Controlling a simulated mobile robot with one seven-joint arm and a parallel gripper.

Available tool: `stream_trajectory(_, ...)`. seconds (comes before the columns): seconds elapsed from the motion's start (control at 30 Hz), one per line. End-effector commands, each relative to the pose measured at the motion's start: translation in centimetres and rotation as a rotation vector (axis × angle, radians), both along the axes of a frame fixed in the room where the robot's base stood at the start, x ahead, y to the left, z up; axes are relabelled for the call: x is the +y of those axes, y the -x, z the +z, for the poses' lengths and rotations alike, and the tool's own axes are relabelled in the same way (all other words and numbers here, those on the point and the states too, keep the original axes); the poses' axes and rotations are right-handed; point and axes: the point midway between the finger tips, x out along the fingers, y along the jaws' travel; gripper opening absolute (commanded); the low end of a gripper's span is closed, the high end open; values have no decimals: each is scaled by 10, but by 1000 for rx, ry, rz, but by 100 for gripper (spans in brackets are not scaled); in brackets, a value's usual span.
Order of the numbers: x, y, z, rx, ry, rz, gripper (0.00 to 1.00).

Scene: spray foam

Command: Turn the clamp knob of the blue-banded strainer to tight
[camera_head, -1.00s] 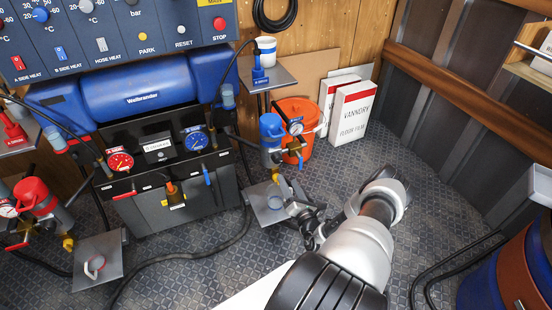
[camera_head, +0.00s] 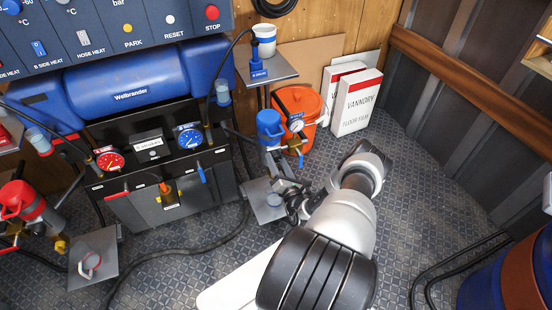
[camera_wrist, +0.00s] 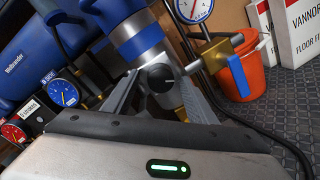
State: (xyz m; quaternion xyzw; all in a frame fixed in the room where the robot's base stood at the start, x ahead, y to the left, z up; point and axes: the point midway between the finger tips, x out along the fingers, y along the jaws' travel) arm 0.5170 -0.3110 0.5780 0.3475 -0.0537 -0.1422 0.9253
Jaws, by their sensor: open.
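The blue-banded strainer (camera_head: 270,130) stands beside the machine in the head view, with a blue cap and a gauge to its right. In the wrist view the strainer (camera_wrist: 135,35) is a grey cylinder with a blue band. Its dark round clamp knob (camera_wrist: 157,78) faces the wrist camera below the band. My gripper (camera_wrist: 158,85) is open, with one finger on each side of the knob; I cannot tell whether either finger touches it. In the head view my gripper (camera_head: 290,190) is just below the strainer, and the knob is hidden there.
A blue-handled brass valve (camera_wrist: 238,70) and a gauge (camera_wrist: 196,8) are close right of the strainer. An orange bucket (camera_head: 312,108) stands behind it. A small metal tray (camera_head: 262,205) is below it. The red-banded strainer (camera_head: 30,210) is far left.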

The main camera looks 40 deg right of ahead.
Motion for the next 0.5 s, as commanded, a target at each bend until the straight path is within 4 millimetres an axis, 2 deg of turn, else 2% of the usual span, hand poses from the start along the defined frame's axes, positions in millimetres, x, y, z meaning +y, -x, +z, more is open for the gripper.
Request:
stream_trajectory(0.3,0,0,0,1,0,-1,52)
stream_trajectory(0.37,0,0,0,1,0,-1,44)
stream_trajectory(0.5,0,0,0,1,0,-1,20)
